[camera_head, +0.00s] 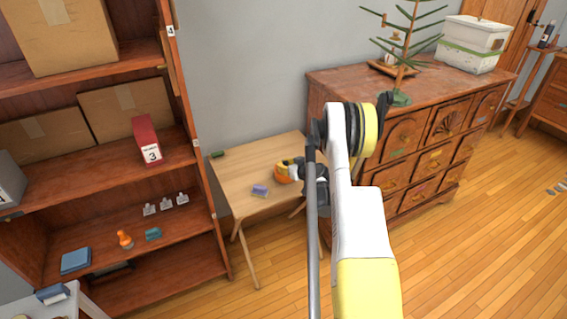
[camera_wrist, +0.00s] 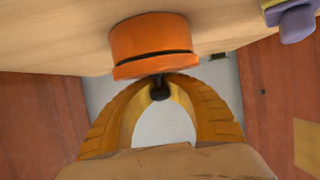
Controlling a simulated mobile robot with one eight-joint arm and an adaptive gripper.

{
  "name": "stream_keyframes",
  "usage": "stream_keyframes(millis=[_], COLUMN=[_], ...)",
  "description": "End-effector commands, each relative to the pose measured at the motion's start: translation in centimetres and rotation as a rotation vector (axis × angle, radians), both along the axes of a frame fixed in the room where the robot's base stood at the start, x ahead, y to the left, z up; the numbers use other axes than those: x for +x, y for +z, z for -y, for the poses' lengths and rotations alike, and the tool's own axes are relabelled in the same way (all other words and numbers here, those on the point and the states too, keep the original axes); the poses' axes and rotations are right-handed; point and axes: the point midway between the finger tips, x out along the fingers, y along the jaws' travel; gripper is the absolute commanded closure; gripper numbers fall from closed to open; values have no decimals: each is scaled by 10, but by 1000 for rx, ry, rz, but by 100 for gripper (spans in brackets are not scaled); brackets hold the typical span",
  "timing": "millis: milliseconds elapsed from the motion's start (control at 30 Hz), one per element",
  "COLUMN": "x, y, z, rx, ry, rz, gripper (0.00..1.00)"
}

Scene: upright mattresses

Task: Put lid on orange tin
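The orange tin (camera_wrist: 150,38) stands on the small wooden table and appears inverted in the wrist view. Its orange lid (camera_wrist: 157,66) lines up with the tin's mouth, with a thin dark line between them. I cannot tell if the lid is fully seated. The lid's black knob (camera_wrist: 159,90) sits between the curved yellow-orange fingertips of my gripper (camera_wrist: 160,88), which look closed around it. In the head view, my gripper (camera_head: 291,166) is over the table, beside a small orange patch (camera_head: 283,179) of the tin or lid; my arm hides part of that area.
A small dark green object (camera_head: 217,154) lies at the table's back left. A shelf (camera_head: 110,235) stands left; a wooden dresser (camera_head: 400,137) stands right.

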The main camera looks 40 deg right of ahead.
Motion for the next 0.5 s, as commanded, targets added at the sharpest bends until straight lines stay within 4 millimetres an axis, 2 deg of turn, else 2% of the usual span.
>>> stream_keyframes(millis=[500], x=[0], y=[-11], z=[0], rx=[0], ry=[0], rz=[0], gripper=[100])
